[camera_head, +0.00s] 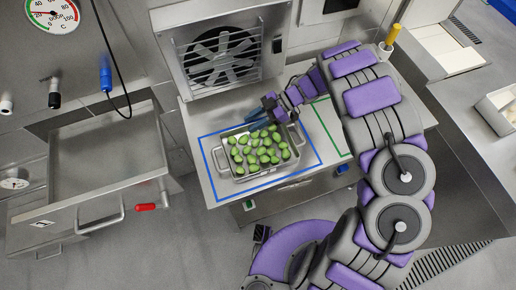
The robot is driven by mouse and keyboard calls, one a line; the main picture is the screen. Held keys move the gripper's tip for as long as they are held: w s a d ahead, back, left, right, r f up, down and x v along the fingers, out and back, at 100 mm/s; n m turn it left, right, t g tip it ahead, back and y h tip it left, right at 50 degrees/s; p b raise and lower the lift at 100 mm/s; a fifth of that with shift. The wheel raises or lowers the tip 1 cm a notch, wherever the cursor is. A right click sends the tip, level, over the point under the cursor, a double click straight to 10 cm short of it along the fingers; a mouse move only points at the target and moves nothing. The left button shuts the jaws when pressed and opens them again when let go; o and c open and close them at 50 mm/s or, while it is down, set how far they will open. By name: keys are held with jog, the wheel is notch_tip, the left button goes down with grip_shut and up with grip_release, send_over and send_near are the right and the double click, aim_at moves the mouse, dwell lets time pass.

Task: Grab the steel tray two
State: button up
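A steel tray (240,178) with a handle at each end holds many green filled pasta pieces (262,149). It lies inside a blue rectangle marked on the steel counter, in front of a fan unit. My gripper (286,112) is at the tray's upper right, close to the right-hand handle. The fingers are small and partly hidden by the arm's purple parts, so I cannot tell whether they touch the handle or are open or shut.
A fan unit (222,58) stands behind the tray. A green marked outline (330,135) lies right of the blue one. A steel basin with a red-handled lever (146,207) stands at the left. A white container (496,110) is at the far right.

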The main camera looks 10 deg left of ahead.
jog(key=shift+s+a+f, duration=0.15)
jog(key=shift+a, duration=0.15)
jog(key=shift+d, duration=0.4)
jog(key=shift+c, duration=0.9)
grip_shut()
jog(key=shift+a, duration=0.2)
